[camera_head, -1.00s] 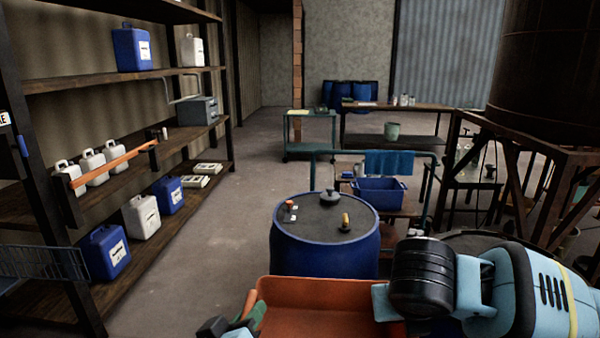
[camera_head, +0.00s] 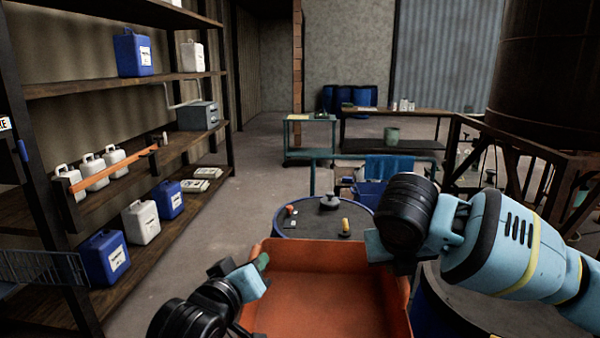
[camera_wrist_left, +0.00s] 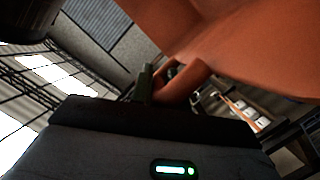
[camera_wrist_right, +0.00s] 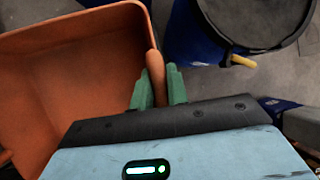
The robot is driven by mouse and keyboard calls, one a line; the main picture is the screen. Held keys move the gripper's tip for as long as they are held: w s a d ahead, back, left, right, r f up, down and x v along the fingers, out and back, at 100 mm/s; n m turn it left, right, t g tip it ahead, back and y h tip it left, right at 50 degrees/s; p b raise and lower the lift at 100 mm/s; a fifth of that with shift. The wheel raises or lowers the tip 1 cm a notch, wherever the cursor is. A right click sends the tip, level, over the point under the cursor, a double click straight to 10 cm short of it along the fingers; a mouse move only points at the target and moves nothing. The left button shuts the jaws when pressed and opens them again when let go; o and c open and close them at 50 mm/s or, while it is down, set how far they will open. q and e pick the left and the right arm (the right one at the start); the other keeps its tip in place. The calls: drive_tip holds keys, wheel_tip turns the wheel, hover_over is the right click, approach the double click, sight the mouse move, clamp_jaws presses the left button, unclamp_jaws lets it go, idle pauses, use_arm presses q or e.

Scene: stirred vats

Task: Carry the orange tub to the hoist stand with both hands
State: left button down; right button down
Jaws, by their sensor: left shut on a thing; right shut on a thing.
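The orange tub (camera_head: 325,285) is at the bottom middle of the head view, held in front of me, and its visible inside looks empty. My left gripper (camera_head: 262,264) is shut on its left side; the left wrist view shows a green finger at an orange handle (camera_wrist_left: 188,82). My right gripper (camera_wrist_right: 157,88) is shut on the tub's rim or handle, with green fingers on both sides of it in the right wrist view. In the head view my right arm hides those fingers. I cannot tell which thing is the hoist stand.
A blue drum (camera_head: 310,222) with small items on its lid stands just beyond the tub. Another dark drum (camera_head: 455,290) is at lower right. Shelves (camera_head: 150,245) with jugs line the left. Clear floor (camera_head: 235,190) lies between shelves and drum. Workbenches stand farther back.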

use_arm(q)
drive_tip(key=shift+w+r, duration=0.1)
drive_tip(key=shift+r, duration=0.05)
use_arm(e)
drive_tip(key=shift+w+a+r, duration=0.1)
drive_tip(key=shift+r, duration=0.05)
